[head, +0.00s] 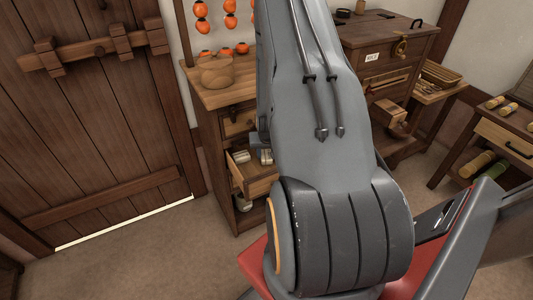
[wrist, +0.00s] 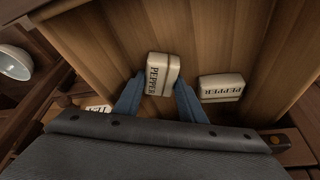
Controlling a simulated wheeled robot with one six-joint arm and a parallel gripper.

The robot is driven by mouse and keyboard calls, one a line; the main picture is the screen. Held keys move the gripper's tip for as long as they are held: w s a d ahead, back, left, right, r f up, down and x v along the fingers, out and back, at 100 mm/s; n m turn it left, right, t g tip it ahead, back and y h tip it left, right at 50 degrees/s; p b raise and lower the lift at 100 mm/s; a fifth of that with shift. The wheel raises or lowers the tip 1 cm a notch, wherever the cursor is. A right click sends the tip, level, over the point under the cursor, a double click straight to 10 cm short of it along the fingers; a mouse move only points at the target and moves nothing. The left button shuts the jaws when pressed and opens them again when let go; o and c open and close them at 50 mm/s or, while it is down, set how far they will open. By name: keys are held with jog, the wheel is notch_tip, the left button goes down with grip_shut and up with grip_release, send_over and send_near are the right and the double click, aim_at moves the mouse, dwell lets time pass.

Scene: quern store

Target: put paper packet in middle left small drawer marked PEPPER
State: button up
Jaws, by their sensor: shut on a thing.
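The paper packet (wrist: 161,74), cream with the word PEPPER on its side, is between the two blue fingers of my gripper (wrist: 158,92) in the wrist view. My gripper is shut on it, inside or just over an open wooden drawer (wrist: 245,45). A second packet marked PEPPER (wrist: 222,88) lies on the drawer floor to the right, apart from the held one. In the head view the open drawer (head: 262,186) juts from the cabinet, with pale packets (head: 241,157) in it. My arm hides its right part and my gripper there. I cannot tell whether the held packet touches the drawer floor.
A white bowl (wrist: 15,62) shows at the left, below the drawer in the head view (head: 243,203). A partly hidden label (wrist: 98,108) shows near my left finger. Floor (head: 150,250) is clear before the door.

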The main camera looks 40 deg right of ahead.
jog(key=shift+f, duration=0.1)
jog(key=o, duration=0.8)
jog(key=b+v, duration=0.1)
jog(key=v, duration=1.1)
jog(key=s+a+r+n+g+y, duration=0.1)
jog(key=a+r+n, duration=0.1)
jog(key=a+r, duration=0.5)
jog(key=s+a+r+n+y, duration=0.1)
jog(key=a+r+n, duration=0.1)
jog(key=a, duration=0.9)
jog(key=s+a+r+n, duration=0.1)
jog(key=s+a+r, duration=0.1)
jog(key=s+a, duration=0.1)
jog(key=s+a+r+n+g, duration=0.1)
jog(key=s+a+r, duration=0.1)
jog(key=s+a, duration=0.2)
jog(key=s+a+r+n+g, duration=0.1)
jog(key=s+a+r, duration=0.2)
jog(key=a, duration=0.2)
jog(key=shift+s+y, duration=0.15)
jog(key=shift+y, duration=0.15)
